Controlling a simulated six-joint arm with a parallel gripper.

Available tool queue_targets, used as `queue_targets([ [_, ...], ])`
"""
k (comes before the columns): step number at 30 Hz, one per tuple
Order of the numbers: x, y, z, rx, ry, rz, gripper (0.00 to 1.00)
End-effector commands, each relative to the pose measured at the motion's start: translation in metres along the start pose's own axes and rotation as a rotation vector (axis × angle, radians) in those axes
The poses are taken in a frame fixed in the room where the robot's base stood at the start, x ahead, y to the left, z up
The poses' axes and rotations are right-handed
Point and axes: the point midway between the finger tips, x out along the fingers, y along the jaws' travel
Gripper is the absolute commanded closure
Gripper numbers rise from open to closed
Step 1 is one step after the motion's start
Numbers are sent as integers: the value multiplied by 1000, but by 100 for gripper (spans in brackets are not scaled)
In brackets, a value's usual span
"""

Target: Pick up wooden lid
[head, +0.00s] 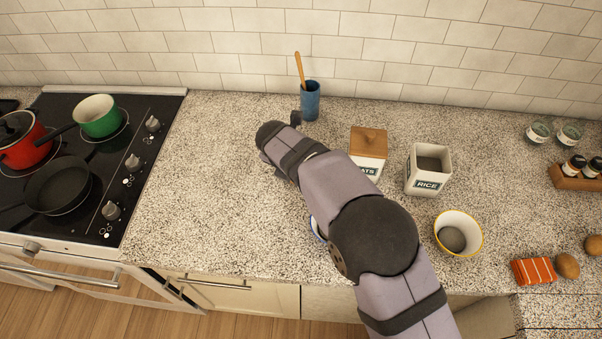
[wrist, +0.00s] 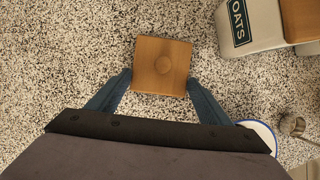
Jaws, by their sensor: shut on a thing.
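In the head view my arm hides this lid and the fingers. A white OATS canister (head: 369,166) wears its own wooden lid (head: 368,140); the canister also shows at the upper right of the wrist view (wrist: 247,22). The white RICE canister (head: 428,169) beside it is open, with no lid.
A blue cup (head: 310,101) with a wooden utensil stands behind my gripper. A yellow-rimmed bowl (head: 458,233) stands right of my arm. A blue-rimmed dish (wrist: 262,134) is partly hidden by my arm. The stove (head: 140,101) is left; counter between is clear.

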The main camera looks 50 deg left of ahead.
Motion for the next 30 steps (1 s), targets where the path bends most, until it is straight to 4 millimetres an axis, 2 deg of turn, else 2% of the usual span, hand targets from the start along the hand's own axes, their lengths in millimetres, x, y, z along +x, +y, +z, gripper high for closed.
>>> queue_targets([
  [5,-10,1,5,1,-2,3,50],
  [11,-36,1,16,2,-4,5,50],
  [24,-129,1,54,2,-3,5,50],
  [30,-153,0,64,1,-1,2,50],
])
